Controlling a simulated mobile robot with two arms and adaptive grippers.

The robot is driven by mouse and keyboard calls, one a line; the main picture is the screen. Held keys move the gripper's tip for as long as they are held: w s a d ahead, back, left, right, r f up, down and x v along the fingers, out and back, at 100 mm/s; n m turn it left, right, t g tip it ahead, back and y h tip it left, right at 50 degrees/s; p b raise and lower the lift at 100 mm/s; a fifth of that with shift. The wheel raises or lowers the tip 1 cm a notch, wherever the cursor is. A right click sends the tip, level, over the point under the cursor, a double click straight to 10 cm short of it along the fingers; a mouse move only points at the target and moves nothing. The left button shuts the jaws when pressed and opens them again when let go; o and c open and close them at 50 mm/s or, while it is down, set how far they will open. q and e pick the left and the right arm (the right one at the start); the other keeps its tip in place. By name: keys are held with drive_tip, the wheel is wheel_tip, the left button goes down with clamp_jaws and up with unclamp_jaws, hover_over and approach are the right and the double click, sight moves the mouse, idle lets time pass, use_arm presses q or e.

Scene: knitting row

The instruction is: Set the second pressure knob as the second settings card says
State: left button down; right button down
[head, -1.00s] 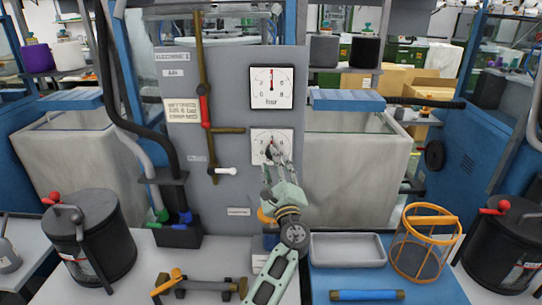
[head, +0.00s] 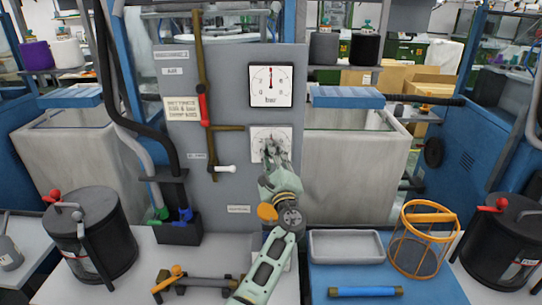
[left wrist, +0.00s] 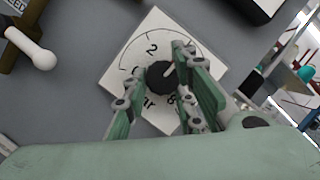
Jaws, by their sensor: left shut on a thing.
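The second pressure knob (left wrist: 158,79) is a black round knob on a white dial plate (left wrist: 127,63) with a printed scale. Its white pointer line slants up and to the right in the left wrist view. My left gripper (left wrist: 160,76) has its fingers on both sides of the knob and is shut on it. In the head view the left gripper (head: 271,150) covers the knob and much of the lower dial plate (head: 256,132). A cream settings card (head: 183,109) is on the grey panel, its print too small to read surely. My right gripper is not in view.
An upper dial marked bar (head: 270,86) sits above the lower one. A brass pipe with a red part (head: 203,105) and a white-handled lever (head: 225,169) are to the left. A metal tray (head: 346,247) and orange basket (head: 423,240) stand at the lower right.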

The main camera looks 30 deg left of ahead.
use_arm(q)
drive_tip(key=shift+s+a+f+m, duration=0.1)
drive_tip(key=shift+f+m, duration=0.2)
drive_tip(key=shift+a+m+t, duration=0.1)
drive_tip(key=shift+m+t, duration=0.3)
drive_tip(key=shift+m, duration=0.7)
drive_tip(key=m+t+h, duration=0.1)
drive_tip(key=m, duration=0.1)
drive_tip(key=m+t+h, duration=0.1)
drive_tip(key=m, duration=0.2)
drive_tip(key=shift+s+a, duration=0.1)
drive_tip(key=shift+a, duration=0.05)
drive_tip(key=m, duration=0.2)
drive_tip(key=m+t+h+p, duration=0.1)
drive_tip(key=shift+r+m, duration=0.2)
drive_tip(key=shift+m, duration=0.2)
drive_tip(key=shift+a+m+t+h+p, duration=0.1)
drive_tip(key=shift+m+t+h+p, duration=0.25)
drive_tip(key=shift+m+h, duration=0.6)
drive_tip(key=shift+m+t+h+p, duration=0.25)
drive_tip(key=shift+m+h+p, duration=0.15)
drive_tip(key=shift+m, duration=0.95)
drive_tip(key=shift+r+m, duration=0.1)
drive_tip(key=shift+m, duration=0.2)
